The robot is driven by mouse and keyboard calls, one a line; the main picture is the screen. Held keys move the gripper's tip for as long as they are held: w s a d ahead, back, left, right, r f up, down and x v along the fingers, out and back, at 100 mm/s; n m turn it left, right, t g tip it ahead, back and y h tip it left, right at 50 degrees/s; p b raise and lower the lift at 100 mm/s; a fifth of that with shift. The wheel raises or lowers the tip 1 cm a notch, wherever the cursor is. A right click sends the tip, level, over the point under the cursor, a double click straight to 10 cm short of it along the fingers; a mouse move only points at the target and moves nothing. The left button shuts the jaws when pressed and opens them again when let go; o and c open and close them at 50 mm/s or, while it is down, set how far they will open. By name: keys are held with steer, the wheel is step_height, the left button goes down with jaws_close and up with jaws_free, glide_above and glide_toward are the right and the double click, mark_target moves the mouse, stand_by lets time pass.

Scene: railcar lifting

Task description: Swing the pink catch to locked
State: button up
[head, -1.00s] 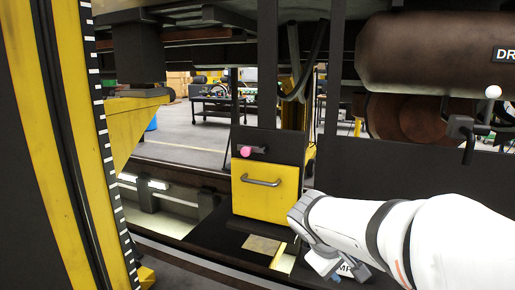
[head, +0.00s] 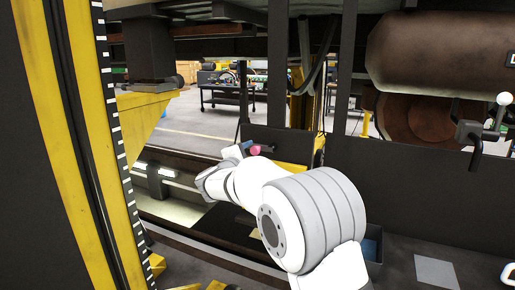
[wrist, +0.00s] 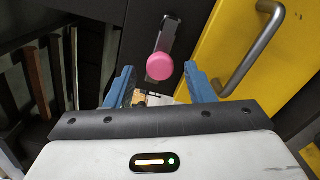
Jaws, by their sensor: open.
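The pink catch (wrist: 160,66) is a round pink knob on a grey metal lever (wrist: 168,36), mounted on a dark panel beside a yellow door with a metal handle. In the wrist view it sits just ahead of and between my two blue fingertips. My gripper (wrist: 160,88) is open, with nothing between its fingers. In the head view the pink knob (head: 255,150) shows just above my white arm, which hides most of the yellow door and the lever. The gripper's fingers are hard to make out there.
The yellow door (wrist: 225,50) has a bar handle (wrist: 252,50) close to my right finger. A yellow post (head: 75,120) stands at left. A brown tank (head: 440,52) and a white-knobbed lever (head: 480,130) are at right.

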mark_target(255, 151)
steer(key=shift+p+x, duration=0.45)
steer(key=shift+x, duration=1.4)
jaws_close()
steer(key=shift+d, duration=0.1)
